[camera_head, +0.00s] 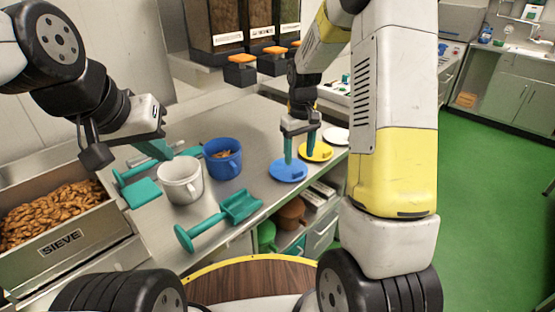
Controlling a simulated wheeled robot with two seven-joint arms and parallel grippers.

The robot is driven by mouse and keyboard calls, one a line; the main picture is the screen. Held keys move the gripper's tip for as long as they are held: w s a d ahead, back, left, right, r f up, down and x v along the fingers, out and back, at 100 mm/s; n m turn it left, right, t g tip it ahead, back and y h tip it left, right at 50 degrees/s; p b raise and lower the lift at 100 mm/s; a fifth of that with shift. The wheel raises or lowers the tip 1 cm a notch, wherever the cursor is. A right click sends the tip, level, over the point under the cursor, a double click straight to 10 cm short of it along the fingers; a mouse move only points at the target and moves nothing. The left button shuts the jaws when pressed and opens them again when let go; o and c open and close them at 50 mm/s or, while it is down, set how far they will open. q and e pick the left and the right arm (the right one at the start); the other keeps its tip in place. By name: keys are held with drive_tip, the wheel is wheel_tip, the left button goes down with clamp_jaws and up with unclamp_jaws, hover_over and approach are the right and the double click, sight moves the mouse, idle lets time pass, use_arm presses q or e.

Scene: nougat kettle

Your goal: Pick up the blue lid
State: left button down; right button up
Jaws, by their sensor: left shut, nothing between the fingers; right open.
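The blue lid (288,173) lies flat on the metal counter, right of the blue pot (222,160). My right gripper (300,155) is open and points down above the lids. One of its teal fingers is over the blue lid and the other is beside the yellow lid (318,153); I cannot tell whether either touches. The fingers hide part of the blue lid's far side. My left gripper (166,151) is shut and empty above the counter at the left, far from the blue lid.
A white pot (181,183) stands next to the blue pot. A teal scoop (240,206) lies in front, with another teal tool (142,192) at left. A sieve box (70,245) of nuts is at far left. A white lid (336,136) lies beyond the yellow one.

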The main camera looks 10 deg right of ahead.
sight(298, 172)
drive_tip(key=f, duration=0.7)
drive_tip(key=shift+w+d+f, duration=0.15)
drive_tip(key=shift+w, duration=0.1)
drive_tip(key=shift+c, duration=0.4)
clamp_jaws()
